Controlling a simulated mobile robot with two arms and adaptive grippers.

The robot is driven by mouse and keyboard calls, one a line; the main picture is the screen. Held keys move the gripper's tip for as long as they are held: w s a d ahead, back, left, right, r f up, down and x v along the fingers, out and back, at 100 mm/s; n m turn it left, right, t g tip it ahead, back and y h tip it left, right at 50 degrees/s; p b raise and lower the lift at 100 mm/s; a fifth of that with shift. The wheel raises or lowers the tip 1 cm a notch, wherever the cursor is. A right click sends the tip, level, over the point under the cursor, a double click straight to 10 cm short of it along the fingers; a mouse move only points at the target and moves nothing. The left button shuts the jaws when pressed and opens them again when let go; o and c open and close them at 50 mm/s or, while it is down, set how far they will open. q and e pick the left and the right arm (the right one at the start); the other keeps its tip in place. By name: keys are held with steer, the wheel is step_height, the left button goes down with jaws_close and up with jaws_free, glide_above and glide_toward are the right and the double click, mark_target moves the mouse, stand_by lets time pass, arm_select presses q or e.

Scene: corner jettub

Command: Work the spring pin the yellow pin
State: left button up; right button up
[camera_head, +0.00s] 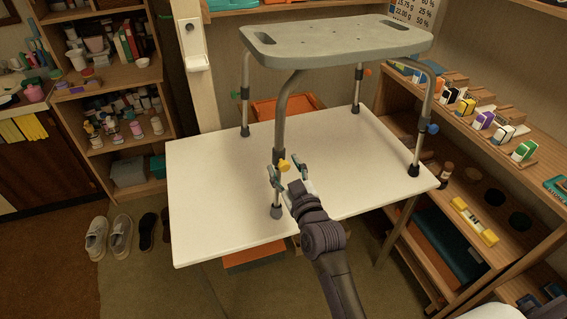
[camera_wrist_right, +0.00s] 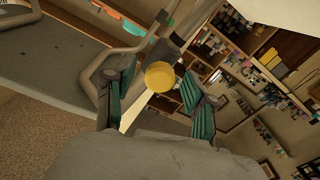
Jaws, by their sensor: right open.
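The yellow pin (camera_head: 284,165) sits on the near leg of a grey shower stool (camera_head: 340,42), which stands on a white table (camera_head: 210,225). Other legs carry a green pin (camera_head: 236,95), a red pin (camera_head: 368,72) and a blue pin (camera_head: 433,128). My right gripper (camera_head: 288,178) is at the near leg, right by the yellow pin. In the right wrist view the yellow pin (camera_wrist_right: 160,77) shows round between the two green-padded fingers (camera_wrist_right: 152,95), which are open. I cannot tell whether a finger touches it. My left gripper is not in view.
A shelf unit (camera_head: 480,130) with small colored boxes stands close to the table on the right. Another shelf (camera_head: 110,90) with jars and books stands at the left. Shoes (camera_head: 120,235) lie on the floor. An orange bin (camera_head: 285,106) shows behind the stool.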

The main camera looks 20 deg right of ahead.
steer(key=shift+w, duration=0.65)
jaws_close()
